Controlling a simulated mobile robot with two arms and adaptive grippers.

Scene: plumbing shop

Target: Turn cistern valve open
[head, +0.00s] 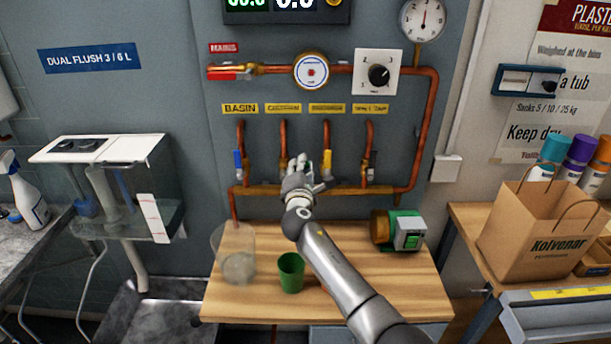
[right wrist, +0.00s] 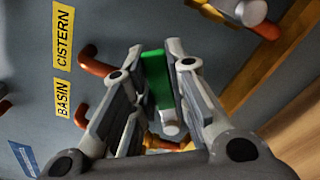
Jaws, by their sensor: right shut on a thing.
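The cistern valve is the second one from the left on the pipe wall, under a yellow label (head: 283,108) that reads CISTERN in the right wrist view (right wrist: 64,35). Its green handle (right wrist: 156,78) is between the fingers of my right gripper (right wrist: 157,62), which is shut on it. In the head view my right gripper (head: 301,166) covers most of this valve, so the handle is hard to see there. In the wrist view the handle looks long crosswise to the copper pipe; its exact angle is unclear. My left gripper is not in view.
A blue-handled basin valve (head: 238,163) is on the left, a yellow-handled valve (head: 327,162) close on the right. Below, the wooden bench (head: 265,308) holds a clear container (head: 236,262), a green cup (head: 291,273) and a green pump (head: 398,230). A clear cistern (head: 115,190) is at left.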

